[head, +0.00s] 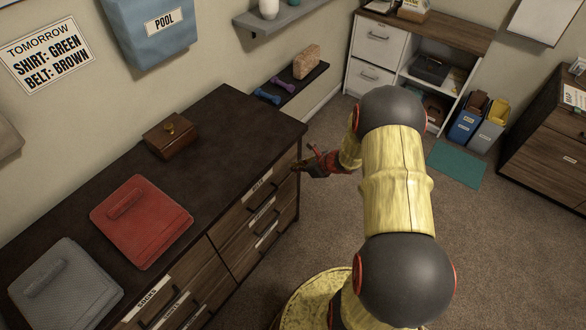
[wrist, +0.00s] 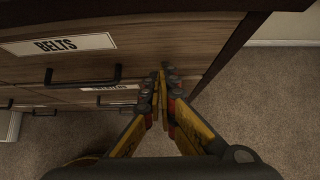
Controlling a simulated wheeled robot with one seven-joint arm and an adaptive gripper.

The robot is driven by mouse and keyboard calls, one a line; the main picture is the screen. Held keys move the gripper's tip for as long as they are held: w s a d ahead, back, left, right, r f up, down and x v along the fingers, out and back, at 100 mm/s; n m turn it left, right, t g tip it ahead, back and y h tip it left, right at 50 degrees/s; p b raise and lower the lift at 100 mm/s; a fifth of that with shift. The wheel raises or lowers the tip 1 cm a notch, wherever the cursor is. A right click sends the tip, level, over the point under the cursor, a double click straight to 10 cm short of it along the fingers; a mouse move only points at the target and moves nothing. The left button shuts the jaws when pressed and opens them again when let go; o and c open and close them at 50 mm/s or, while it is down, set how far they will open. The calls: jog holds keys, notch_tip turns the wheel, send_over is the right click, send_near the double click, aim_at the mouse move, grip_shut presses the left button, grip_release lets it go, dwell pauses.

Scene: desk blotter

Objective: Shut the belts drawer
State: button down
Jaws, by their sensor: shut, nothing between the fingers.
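The belts drawer (head: 270,180) is the top right drawer of the dark-topped wooden dresser. In the wrist view, its brown front (wrist: 180,40) carries a white BELTS label (wrist: 60,45) and a black bar handle (wrist: 82,78). The front looks flush or nearly flush with the dresser frame; I cannot tell if a small gap is left. My gripper (head: 300,167) is at this drawer's front, near its right end. In the wrist view, my gripper (wrist: 162,78) is shut and empty, right of the handle. I cannot tell whether its tips touch the front.
On the dresser top (head: 225,130) lie a red folded garment (head: 145,235), a grey folded garment (head: 65,285) and a wooden box (head: 170,135). A low dark shelf (head: 295,85) holds dumbbells behind the dresser. Carpet (head: 480,240) is clear to the right.

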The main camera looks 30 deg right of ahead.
jog(key=p+v, duration=0.3)
jog(key=v, duration=0.7)
jog(key=shift+s+d+p, duration=0.15)
jog(key=shift+s+p, duration=0.15)
jog(key=shift+p, duration=0.05)
jog(key=s+a+r+n+g+y, duration=0.2)
jog(key=s+a+r+n+g, duration=0.4)
jog(key=s+a+n, duration=0.6)
jog(key=s+a+r+n+t+h, duration=0.1)
jog(key=s+a+r+n, duration=0.1)
jog(key=r+n, duration=0.4)
jog(key=s+a+r+n+t+h, duration=0.1)
jog(key=a+r+n, duration=0.4)
jog(key=r, duration=0.7)
jog(key=s+a+r+n+t+h, duration=0.1)
jog(key=s+a+r+n+h, duration=0.2)
jog(key=r+n, duration=0.6)
jog(key=shift+s+a+r, duration=0.55)
jog(key=shift+s+a, duration=0.2)
jog(key=shift+s, duration=0.1)
